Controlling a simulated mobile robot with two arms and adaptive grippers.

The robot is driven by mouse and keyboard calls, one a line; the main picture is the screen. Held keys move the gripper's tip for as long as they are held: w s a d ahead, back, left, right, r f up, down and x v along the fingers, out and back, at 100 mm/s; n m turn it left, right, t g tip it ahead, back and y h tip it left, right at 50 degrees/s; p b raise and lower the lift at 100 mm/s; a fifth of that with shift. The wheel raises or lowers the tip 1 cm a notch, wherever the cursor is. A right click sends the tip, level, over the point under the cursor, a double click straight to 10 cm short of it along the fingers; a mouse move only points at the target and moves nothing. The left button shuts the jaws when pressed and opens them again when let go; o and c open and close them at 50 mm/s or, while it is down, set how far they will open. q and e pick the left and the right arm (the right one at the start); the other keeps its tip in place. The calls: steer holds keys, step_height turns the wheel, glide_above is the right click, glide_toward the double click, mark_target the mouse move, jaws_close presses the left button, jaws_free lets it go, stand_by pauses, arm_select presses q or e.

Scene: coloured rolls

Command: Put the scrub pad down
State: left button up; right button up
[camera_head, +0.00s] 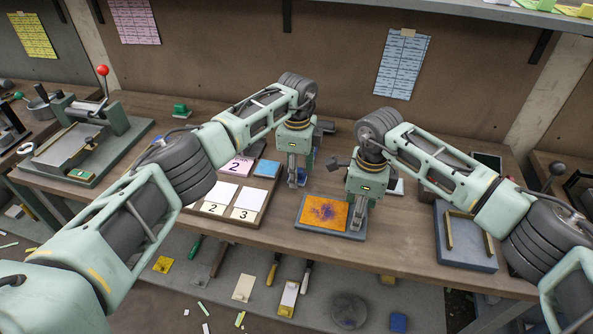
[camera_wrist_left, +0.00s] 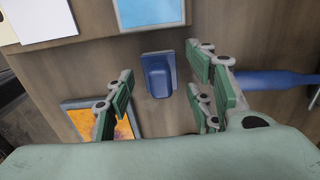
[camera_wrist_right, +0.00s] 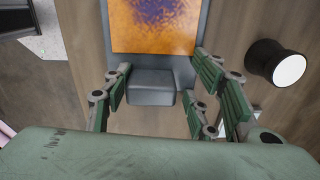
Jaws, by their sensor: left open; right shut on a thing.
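The scrub pad (camera_wrist_left: 158,75), a blue block-like grip on a flat grey-blue base, appears to lie on the wooden table. It also shows in the head view (camera_head: 300,178). My left gripper (camera_head: 298,165) is open just above it, with the pad between and slightly beyond its fingertips in the left wrist view. I see no finger closed on it. My right gripper (camera_head: 358,218) is shut on the grey block (camera_wrist_right: 152,86) at the edge of a grey plate (camera_head: 324,232). An orange sheet with a purple blotch (camera_head: 322,213) covers the plate.
A wooden board with numbered cards (camera_head: 240,217) lies left of the left gripper. A blue handle (camera_wrist_left: 275,80) lies right of the pad in the left wrist view. A black cylinder with a white end (camera_wrist_right: 278,63) is near the plate. A grey tray (camera_head: 466,255) stands at right.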

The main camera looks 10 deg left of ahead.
arm_select(q)
step_height(320, 180, up, 11)
steer(key=shift+o, duration=0.5)
steer(key=shift+s+r, duration=0.1)
steer(key=shift+r, duration=0.3)
steer(key=f, duration=0.7)
steer(key=shift+s+d, duration=0.15)
steer(key=shift+s, duration=0.05)
steer(key=shift+w+f, duration=0.15)
steer(key=shift+f, duration=2.55)
steer(key=shift+a, duration=0.2)
steer(key=c, duration=1.2)
steer(key=shift+c, duration=0.2)
step_height(320, 180, up, 10)
steer(key=shift+r, duration=0.1)
